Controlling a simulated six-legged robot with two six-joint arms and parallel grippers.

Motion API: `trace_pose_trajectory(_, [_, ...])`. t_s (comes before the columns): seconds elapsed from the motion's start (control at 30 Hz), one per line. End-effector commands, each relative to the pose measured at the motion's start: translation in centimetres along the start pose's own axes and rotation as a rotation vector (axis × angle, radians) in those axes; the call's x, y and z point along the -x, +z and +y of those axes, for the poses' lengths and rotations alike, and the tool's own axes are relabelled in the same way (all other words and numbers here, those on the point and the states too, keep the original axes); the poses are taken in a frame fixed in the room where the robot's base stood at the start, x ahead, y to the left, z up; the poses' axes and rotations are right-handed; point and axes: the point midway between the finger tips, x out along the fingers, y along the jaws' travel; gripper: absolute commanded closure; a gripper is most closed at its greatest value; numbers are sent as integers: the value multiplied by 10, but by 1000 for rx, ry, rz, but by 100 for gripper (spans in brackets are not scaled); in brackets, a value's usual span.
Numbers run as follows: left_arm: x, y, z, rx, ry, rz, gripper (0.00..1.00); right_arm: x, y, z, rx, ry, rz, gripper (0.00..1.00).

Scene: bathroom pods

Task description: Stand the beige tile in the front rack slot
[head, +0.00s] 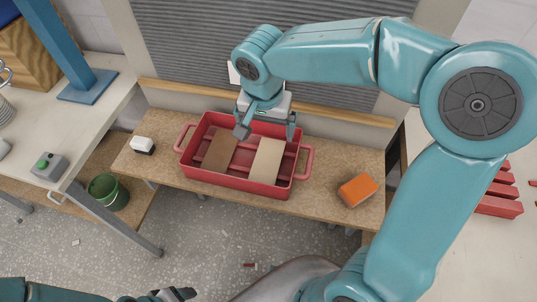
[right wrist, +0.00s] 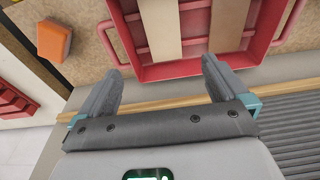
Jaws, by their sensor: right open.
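The beige tile (head: 267,162) lies in the right part of a red tray (head: 240,181), beside a brown tile (head: 219,152). My right gripper (head: 267,132) is open and empty above the tray's back side, with its fingers apart. In the right wrist view, the open fingers (right wrist: 160,72) are near the tray wall, and the beige tile (right wrist: 160,28) shows ahead between them, not touched. A red slatted piece, seemingly the rack (head: 499,198), stands at the right, partly hidden by my right arm. My left gripper (head: 174,294) shows only partly at the bottom edge.
The tray stands on a wooden bench (head: 338,160) with an orange block (head: 358,189) at right and a black-and-white item (head: 143,145) at left. A green bucket (head: 108,191) is below left. A grey ribbed shutter (head: 200,50) rises behind the bench.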

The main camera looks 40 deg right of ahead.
Motion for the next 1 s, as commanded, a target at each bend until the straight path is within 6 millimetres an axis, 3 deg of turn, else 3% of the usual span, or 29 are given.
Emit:
trace_pose_trajectory(0.07, [-1,0,0,0,0,0,34,-7,1,0,-5,4,0,0])
trace_pose_trajectory(0.43, [-3,0,-1,0,0,0,34,-89,5,-1,-6,6,-3,0])
trace_pose_trajectory(0.73, [-1,0,0,0,0,0,34,-117,2,-2,-4,3,-2,0])
trace_pose_trajectory(1.0, [3,0,1,0,0,0,34,-158,-3,-5,-2,4,-1,0])
